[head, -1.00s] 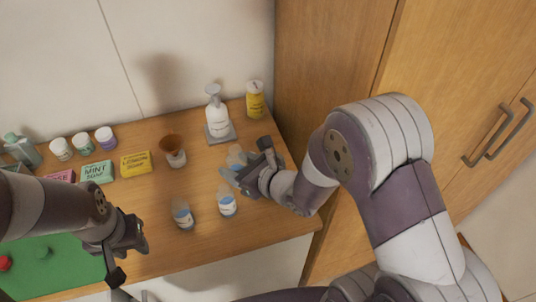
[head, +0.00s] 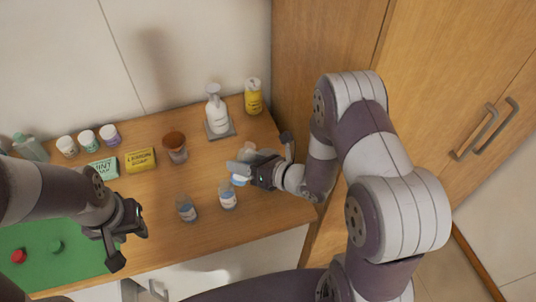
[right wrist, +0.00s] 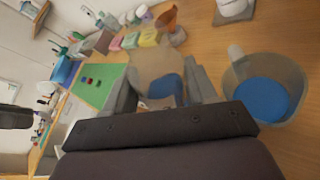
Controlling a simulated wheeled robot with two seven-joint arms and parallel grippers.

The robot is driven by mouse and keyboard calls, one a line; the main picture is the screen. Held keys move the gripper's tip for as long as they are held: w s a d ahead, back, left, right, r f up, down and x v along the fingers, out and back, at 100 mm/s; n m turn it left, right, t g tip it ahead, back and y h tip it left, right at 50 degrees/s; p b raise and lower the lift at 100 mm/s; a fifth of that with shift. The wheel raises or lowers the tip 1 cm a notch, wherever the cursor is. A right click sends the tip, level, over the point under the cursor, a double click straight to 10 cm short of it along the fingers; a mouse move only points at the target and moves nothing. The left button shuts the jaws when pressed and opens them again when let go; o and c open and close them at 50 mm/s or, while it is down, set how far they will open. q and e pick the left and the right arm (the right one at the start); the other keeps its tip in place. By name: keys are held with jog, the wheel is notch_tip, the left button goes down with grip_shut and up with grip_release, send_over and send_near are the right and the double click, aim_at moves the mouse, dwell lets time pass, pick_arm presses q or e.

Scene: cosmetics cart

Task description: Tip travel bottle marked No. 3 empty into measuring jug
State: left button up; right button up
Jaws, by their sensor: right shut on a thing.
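My right gripper (head: 250,172) is shut on a clear travel bottle (head: 239,179) with blue in it, above the cart's right part. In the right wrist view the bottle (right wrist: 163,88) lies between the fingers; its number cannot be read. A clear round vessel (right wrist: 262,88), likely the measuring jug, stands beside it with blue inside. In the head view the jug (head: 248,149) is mostly hidden behind the gripper. Two similar bottles stand upright nearby, one on the left (head: 187,209) and one on the right (head: 228,197). My left gripper (head: 128,232) is empty, over the front left; its jaw gap is unclear.
A white pump bottle (head: 217,112) on a grey pad and a yellow bottle (head: 253,97) stand at the back. An amber funnel on a jar (head: 174,146), a yellow soap box (head: 140,160) and several small jars are left. A green mat (head: 50,245) lies front left.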

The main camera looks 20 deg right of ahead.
jog(key=shift+w+d+f+m+y, duration=0.2)
jog(key=shift+d+f+m+y, duration=0.25)
jog(key=shift+m, duration=0.25)
jog(key=shift+w+d+r+m+y+p, duration=0.1)
jog(key=shift+r+m+y+p, duration=0.35)
jog(key=shift+m+p, duration=0.4)
jog(key=shift+a+f+m+y, duration=0.2)
jog(key=shift+f+m+y, duration=0.2)
jog(key=shift+f+m, duration=0.15)
jog(key=shift+r+p, duration=0.3)
jog(key=shift+r, duration=0.05)
jog(key=shift+s+a+r+m+y+p, duration=0.1)
jog(key=shift+r+m+y+p, duration=0.1)
jog(key=shift+m, duration=0.15)
jog(key=shift+s+r+m+y+p, duration=0.1)
jog(key=shift+m+y+p, duration=0.1)
jog(key=shift+m, duration=0.15)
jog(key=shift+f+m+b, duration=0.3)
jog(key=shift+f+b, duration=0.05)
jog(key=shift+f, duration=0.05)
jog(key=shift+f+m+y, duration=0.15)
jog(key=shift+m+y, duration=0.25)
jog(key=shift+m, duration=0.1)
jog(key=shift+w+d+r+m+b, duration=0.15)
jog(key=shift+d+r+m+b, duration=0.25)
jog(key=shift+r+m, duration=0.1)
jog(key=shift+t, duration=0.3)
